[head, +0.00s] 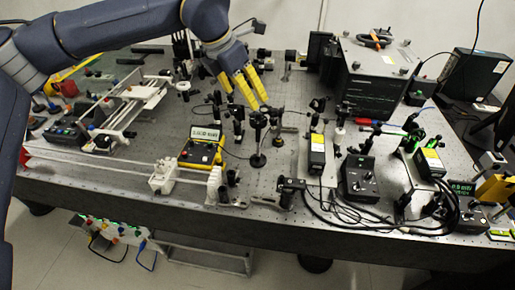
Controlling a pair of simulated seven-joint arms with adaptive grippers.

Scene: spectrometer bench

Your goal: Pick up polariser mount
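My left gripper (246,94) reaches in from the upper left over the middle of the bench. Its yellow fingers point down and are spread apart, with nothing visible between them. A black round-headed mount on a post and round base (258,121) stands upright just below and right of the fingertips, and looks like the polariser mount. Other small black mounts stand close by, so I cannot tell for certain which one it is. Whether the fingers touch any mount is unclear. My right gripper is not in view.
A yellow meter (200,148) stands left of the mounts. A large black box (362,82) stands at the back right. A control box (360,178) and loose cables (345,222) lie at the front right. A long rail (100,163) runs along the front left.

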